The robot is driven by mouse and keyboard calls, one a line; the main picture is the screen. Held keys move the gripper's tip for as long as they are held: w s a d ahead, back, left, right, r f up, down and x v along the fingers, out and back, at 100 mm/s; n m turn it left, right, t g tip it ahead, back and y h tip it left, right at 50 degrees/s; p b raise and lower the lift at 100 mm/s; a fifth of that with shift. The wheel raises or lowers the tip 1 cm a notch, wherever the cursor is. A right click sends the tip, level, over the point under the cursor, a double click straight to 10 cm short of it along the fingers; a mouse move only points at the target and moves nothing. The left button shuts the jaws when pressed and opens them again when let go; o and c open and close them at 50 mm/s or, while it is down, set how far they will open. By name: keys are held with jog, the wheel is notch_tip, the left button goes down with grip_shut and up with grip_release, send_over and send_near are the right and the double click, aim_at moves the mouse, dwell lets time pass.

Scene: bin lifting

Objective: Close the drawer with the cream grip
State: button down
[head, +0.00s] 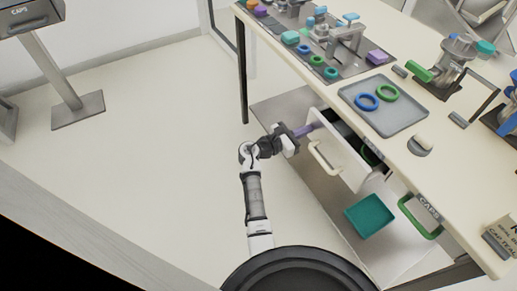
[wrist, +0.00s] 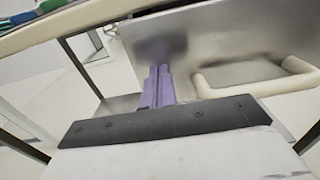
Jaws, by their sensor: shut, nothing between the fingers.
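The drawer (head: 347,150) under the workbench stands pulled out, with its inside showing from above. Its cream grip (head: 325,160) is on the pale front; in the wrist view the cream grip (wrist: 262,84) is right of my fingers. My gripper (head: 313,127) has purple fingers, shut and empty, at the far-left end of the drawer front. In the wrist view my gripper (wrist: 160,70) points at the grey drawer front (wrist: 215,50), left of the grip. The fingertips are very close to the front; I cannot tell whether they touch it.
A green-gripped drawer (head: 420,215) marked CAPS is to the right. A teal tray (head: 370,215) lies on the lower shelf. The workbench (head: 400,155) holds a grey tray (head: 408,117) with blue and green rings. A dark bench leg (head: 242,85) stands beyond my arm.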

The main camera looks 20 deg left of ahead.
aim_at(333, 118)
jog(key=b+x, duration=0.1)
jog(key=x, duration=0.9)
jog(key=shift+w+d, duration=0.5)
jog(key=shift+w, duration=0.1)
jog(key=shift+w+r, duration=0.1)
jog(key=shift+r, duration=0.1)
